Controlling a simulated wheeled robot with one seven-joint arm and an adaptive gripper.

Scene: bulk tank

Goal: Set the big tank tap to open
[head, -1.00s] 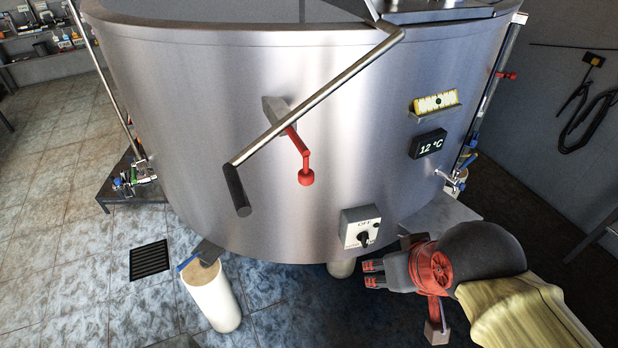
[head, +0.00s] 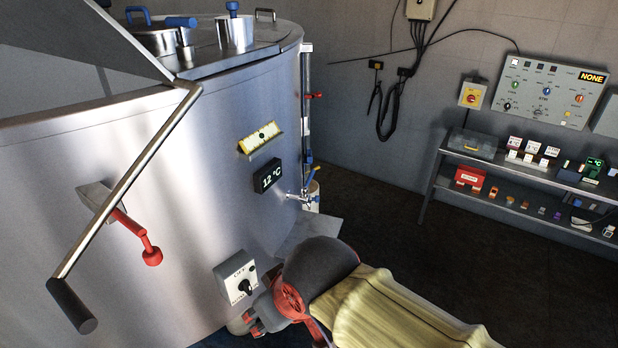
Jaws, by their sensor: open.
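The big steel tank (head: 215,130) fills the left of the head view. A red crank-like handle (head: 131,232) sticks out of its front wall. A small tap (head: 301,196) with blue and yellow parts shows at the tank's right edge. I cannot tell which fitting is the big tank tap. My gripper (head: 252,321) is low in front of the tank, below the dial box (head: 239,279), open, with nothing seen in it. Its fingers are small and partly hidden by the gripper body. The tank's lower front is outside the picture.
A long bar (head: 130,175) with a black grip slants across the tank front. A loaded shelf (head: 520,170) stands at right. Dark floor between tank and shelf looks clear.

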